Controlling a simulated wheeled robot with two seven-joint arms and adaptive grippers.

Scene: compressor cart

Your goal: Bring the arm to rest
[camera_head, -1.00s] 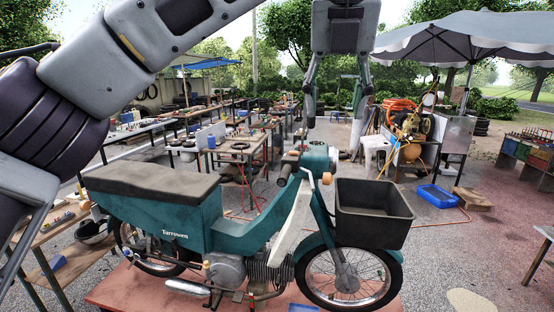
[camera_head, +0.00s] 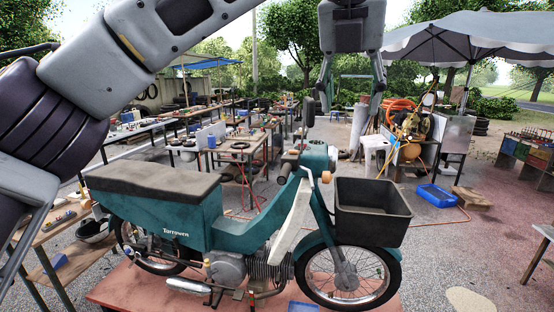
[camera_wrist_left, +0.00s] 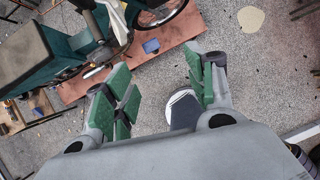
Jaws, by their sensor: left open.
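My left arm (camera_head: 165,35) comes in from the left across the top of the head view. My left gripper (camera_head: 350,100) hangs at the upper middle, pointing down, with its fingers apart and nothing between them. In the left wrist view, its green-padded fingers (camera_wrist_left: 160,85) stand wide apart over the grey ground. In the head view the gripper appears above and behind the teal motorbike (camera_head: 240,220), apart from it. My right gripper is not in view.
The motorbike stands on a reddish platform (camera_head: 130,290) and has a black front basket (camera_head: 372,210). Workbenches with tools fill the back. A compressor (camera_head: 412,125), a blue tray (camera_head: 436,195) and a grey umbrella (camera_head: 470,35) are to the right. Open ground lies at the lower right.

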